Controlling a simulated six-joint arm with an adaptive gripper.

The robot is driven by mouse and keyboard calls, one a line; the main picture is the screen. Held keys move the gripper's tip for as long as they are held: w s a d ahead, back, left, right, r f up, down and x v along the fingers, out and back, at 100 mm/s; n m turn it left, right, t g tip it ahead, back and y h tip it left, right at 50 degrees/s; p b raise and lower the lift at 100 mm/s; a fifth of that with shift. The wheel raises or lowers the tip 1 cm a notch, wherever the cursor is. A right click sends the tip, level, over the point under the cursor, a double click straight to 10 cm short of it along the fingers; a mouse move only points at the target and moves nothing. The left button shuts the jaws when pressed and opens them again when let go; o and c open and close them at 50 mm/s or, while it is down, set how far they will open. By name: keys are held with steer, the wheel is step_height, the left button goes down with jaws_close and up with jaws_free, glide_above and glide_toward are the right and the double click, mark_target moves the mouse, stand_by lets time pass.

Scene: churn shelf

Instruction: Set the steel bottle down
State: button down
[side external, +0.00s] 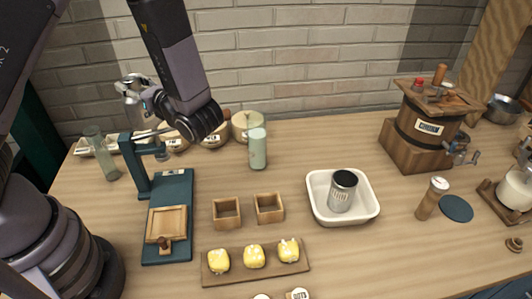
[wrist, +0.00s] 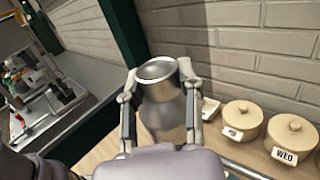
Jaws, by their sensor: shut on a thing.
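The steel bottle (wrist: 160,105) stands between the two fingers of my gripper (wrist: 158,76) in the wrist view, its round rim facing up and its top open. My gripper is shut on its sides. In the side external view the bottle (side external: 131,102) shows as a shiny grey shape at the upper left, above and behind the green press. My gripper (side external: 138,90) partly covers it there. It appears held above the counter, but its base is hard to make out.
The green press (side external: 172,192) and a tall glass (side external: 101,155) are close by. Lidded crocks (wrist: 243,118) line the wall. A white basin (side external: 318,209) holds a black-topped tin (side external: 341,196).

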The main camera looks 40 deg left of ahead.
steer(key=s+d+f+n+g+h, duration=0.2)
steer(key=s+d+f+n+g, duration=0.15)
steer(key=s+n+g, duration=0.4)
steer(key=s+d+n+g+h, duration=0.4)
steer(key=d+n+g+h, duration=0.2)
steer(key=d+h, duration=0.25)
steer(key=s+d+n+g+h, duration=0.5)
steer(key=d+g+h, duration=0.1)
steer(key=d+h, duration=0.25)
steer(key=w+d+r+n+t+h, duration=0.25)
steer(key=d+n+h, duration=0.35)
steer(key=d+h, duration=0.3)
steer(key=w+d+r+n+t+h, duration=0.4)
steer(key=w+d+n+t, duration=0.2)
steer(key=w+t, duration=0.2)
steer(key=w+d+r+n+t+h, duration=0.4)
steer(key=w+d+n+t, duration=0.2)
steer(key=w+d+t, duration=0.15)
step_height(320, 180, down, 17)
steer(key=shift+t, duration=0.25)
steer(key=shift+w+d+f, duration=1.45)
steer(key=shift+d+f, duration=0.25)
steer(key=shift+f, duration=0.5)
steer(key=shift+w+d+f, duration=1.45)
steer(key=shift+d+f, duration=0.2)
steer(key=shift+f, duration=0.5)
steer(key=shift+w+d+f, duration=1.45)
steer(key=shift+d+f, duration=0.25)
steer(key=shift+f, duration=0.5)
